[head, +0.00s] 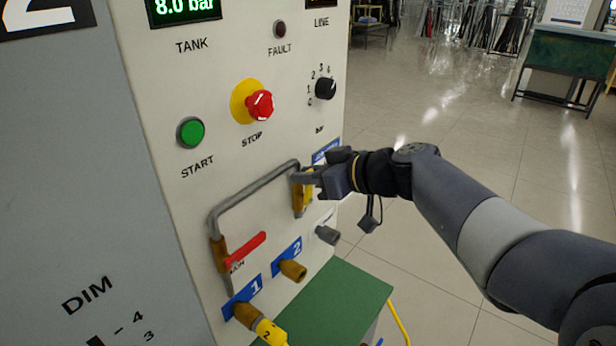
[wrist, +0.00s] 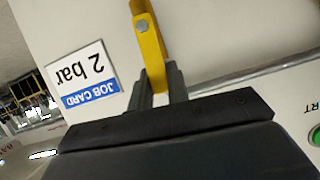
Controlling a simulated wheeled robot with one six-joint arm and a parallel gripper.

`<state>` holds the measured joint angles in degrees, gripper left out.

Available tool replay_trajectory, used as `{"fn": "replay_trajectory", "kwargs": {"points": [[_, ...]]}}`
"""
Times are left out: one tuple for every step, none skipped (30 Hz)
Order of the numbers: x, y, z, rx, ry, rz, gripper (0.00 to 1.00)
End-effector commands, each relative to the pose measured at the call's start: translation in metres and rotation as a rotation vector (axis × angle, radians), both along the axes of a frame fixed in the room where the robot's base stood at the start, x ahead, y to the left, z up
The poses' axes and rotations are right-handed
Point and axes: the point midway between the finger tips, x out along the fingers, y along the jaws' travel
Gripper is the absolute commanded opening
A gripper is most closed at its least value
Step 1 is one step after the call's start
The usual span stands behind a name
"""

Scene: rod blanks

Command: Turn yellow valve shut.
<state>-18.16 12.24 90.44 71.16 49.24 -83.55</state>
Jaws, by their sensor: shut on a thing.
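The yellow valve handle (head: 307,197) sits at the right leg of the grey pipe on the white panel. It also shows in the wrist view (wrist: 148,45), with a bolt near the top of that picture. My gripper (head: 308,177) reaches in from the right and is at the handle's upper end. In the wrist view my two fingers (wrist: 159,88) are closed on the yellow handle from both sides. The handle stands nearly upright, roughly along the pipe's right leg. The fingers hide its gripped end.
A red valve handle (head: 246,250) is on the pipe's left leg. Hose ports and a yellow hose (head: 270,333) are below, above a green surface (head: 335,305). A red stop button (head: 261,105) and a dial (head: 326,88) are above. A job card (wrist: 86,75) reads 2 bar.

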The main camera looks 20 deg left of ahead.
Motion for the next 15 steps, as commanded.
{"fn": "replay_trajectory", "kwargs": {"points": [[0.002,-0.001,-0.003,0.009,0.022,-0.001,0.0],[0.003,-0.002,-0.003,0.016,0.039,-0.001,0.0],[0.005,-0.002,-0.004,0.026,0.062,-0.001,0.0],[0.006,-0.003,-0.004,0.034,0.081,-0.002,0.0],[0.007,-0.003,-0.005,0.043,0.103,-0.001,0.0],[0.009,-0.004,-0.005,0.055,0.133,-0.001,0.0],[0.01,-0.005,-0.006,0.065,0.156,-0.002,0.0],[0.012,-0.005,-0.007,0.074,0.182,-0.001,0.0],[0.013,-0.006,-0.007,0.089,0.216,-0.001,0.0],[0.014,-0.006,-0.007,0.1,0.242,0.0,0.0],[0.016,-0.007,-0.008,0.111,0.269,-0.001,0.0],[0.018,-0.008,-0.009,0.126,0.305,-0.001,0.0],[0.019,-0.008,-0.009,0.137,0.331,-0.001,0.0],[0.021,-0.009,-0.01,0.148,0.358,-0.001,0.0],[0.022,-0.009,-0.011,0.162,0.394,-0.001,0.0]]}}
